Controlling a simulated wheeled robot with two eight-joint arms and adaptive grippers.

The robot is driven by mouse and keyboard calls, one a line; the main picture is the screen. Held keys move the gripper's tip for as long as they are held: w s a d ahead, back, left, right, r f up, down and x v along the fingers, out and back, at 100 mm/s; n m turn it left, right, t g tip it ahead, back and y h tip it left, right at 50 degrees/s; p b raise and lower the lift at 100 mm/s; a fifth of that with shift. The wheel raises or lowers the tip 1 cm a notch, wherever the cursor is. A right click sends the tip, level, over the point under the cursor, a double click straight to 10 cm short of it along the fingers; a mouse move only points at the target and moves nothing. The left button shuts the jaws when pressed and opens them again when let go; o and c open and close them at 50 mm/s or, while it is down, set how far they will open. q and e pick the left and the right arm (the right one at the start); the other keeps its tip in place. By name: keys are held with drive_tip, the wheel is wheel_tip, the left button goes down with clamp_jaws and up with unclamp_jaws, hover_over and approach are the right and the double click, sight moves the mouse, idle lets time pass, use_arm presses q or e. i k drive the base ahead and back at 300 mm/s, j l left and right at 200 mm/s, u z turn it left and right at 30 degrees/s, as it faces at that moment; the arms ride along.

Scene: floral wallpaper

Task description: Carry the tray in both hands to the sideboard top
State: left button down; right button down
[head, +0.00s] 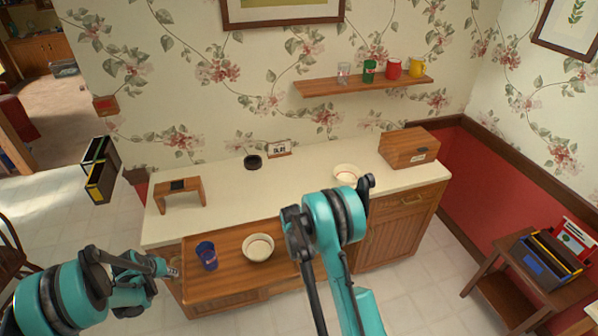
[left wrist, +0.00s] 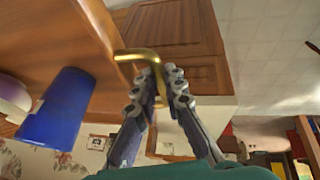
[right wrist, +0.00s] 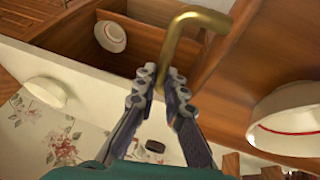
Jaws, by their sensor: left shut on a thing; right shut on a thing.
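The wooden tray (head: 225,283) hangs in front of the sideboard and hides part of its front. It carries a blue cup (head: 206,256) and a cream bowl (head: 258,247), both upright. My left gripper (head: 174,267) is shut on the tray's left brass handle, which shows in the left wrist view (left wrist: 136,55). My right gripper (right wrist: 165,78) is shut on the right brass handle (right wrist: 190,38); in the head view my right arm hides this grip. The sideboard top (head: 305,185) is cream, with a clear middle.
On the sideboard top stand a small wooden stand (head: 180,188), a black dish (head: 252,162), a small sign (head: 278,149), a bowl (head: 346,173) and a wooden box (head: 408,147). A mug shelf (head: 362,85) hangs above. A side table (head: 505,285) stands at right.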

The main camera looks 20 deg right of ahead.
sight(267, 189)
drive_tip(key=i+l, duration=1.1)
drive_tip(key=i, duration=0.15)
